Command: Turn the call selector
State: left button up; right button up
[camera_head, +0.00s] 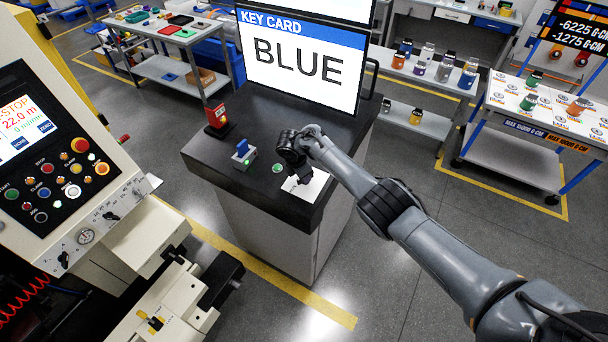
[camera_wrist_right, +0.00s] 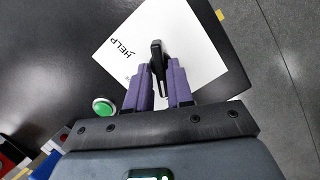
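The call selector is a black bar-shaped knob (camera_wrist_right: 157,60) over a white plate (camera_wrist_right: 205,55) printed HELP in the right wrist view. In the head view the white plate (camera_head: 314,188) lies on the dark top of a pedestal, and my right gripper hides most of the knob. My right gripper (camera_head: 303,179) reaches down over it. Its purple fingers (camera_wrist_right: 160,80) stand on either side of the knob in the right wrist view. The gap is narrow, and I cannot tell whether both fingers press on it. My left gripper is out of view.
On the pedestal top (camera_head: 225,122) are a green button (camera_head: 278,168), a blue-topped switch box (camera_head: 243,154) and a red device (camera_head: 217,118). A screen (camera_head: 297,62) reading KEY CARD BLUE stands behind. A machine control panel (camera_head: 60,150) is at left.

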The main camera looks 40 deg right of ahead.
jog(key=shift+o, duration=1.1)
jog(key=shift+r, duration=0.1)
jog(key=p+v, duration=0.2)
jog(key=v, duration=0.8)
jog(key=shift+r, duration=0.3)
jog(key=shift+s+a, duration=0.1)
